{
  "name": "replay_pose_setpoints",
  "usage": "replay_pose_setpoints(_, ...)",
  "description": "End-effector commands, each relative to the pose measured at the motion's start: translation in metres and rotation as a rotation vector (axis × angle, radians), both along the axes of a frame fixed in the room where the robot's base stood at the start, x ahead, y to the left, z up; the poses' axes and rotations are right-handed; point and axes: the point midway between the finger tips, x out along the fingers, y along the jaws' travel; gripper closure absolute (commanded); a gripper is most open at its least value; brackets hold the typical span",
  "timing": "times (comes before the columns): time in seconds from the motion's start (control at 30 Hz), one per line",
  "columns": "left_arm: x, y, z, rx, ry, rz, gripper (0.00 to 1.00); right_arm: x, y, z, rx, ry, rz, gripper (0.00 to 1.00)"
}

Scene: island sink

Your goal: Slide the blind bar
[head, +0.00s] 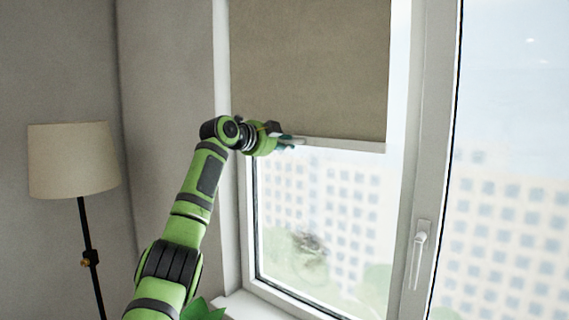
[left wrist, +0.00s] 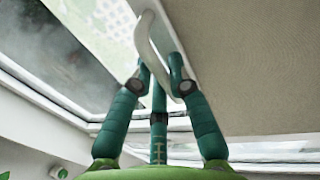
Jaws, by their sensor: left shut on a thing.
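The blind is a brown fabric sheet (head: 310,70) over the upper part of the window, with a white bar (head: 345,145) along its lower edge. My left gripper (head: 290,140) is at the left part of that bar. In the left wrist view, the left gripper's green fingers (left wrist: 162,85) are closed on a white curved handle (left wrist: 150,40) at the bar, next to the blind fabric (left wrist: 240,60). The fingers hide part of the handle. My right gripper is in neither view.
A white window frame (head: 425,130) with a window handle (head: 418,250) stands right of the blind. A floor lamp (head: 74,160) stands at the left by the grey wall. The glass below the bar is uncovered. A green leafy plant (head: 203,309) is low, by the sill.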

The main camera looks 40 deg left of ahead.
Motion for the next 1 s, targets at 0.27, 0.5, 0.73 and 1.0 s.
replay_pose_setpoints(0.27, 0.000, -0.001, 0.027, -0.001, -0.003, -0.002, 1.00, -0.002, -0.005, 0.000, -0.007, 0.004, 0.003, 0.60)
replay_pose_setpoints(0.5, 0.000, -0.001, 0.030, 0.000, -0.002, -0.002, 1.00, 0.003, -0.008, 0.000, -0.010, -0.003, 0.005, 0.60)
replay_pose_setpoints(0.73, 0.000, -0.001, 0.029, 0.000, -0.002, -0.001, 0.78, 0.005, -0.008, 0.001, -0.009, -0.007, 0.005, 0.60)
replay_pose_setpoints(1.0, 0.000, -0.001, 0.029, 0.000, -0.001, -0.001, 0.56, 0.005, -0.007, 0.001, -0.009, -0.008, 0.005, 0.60)
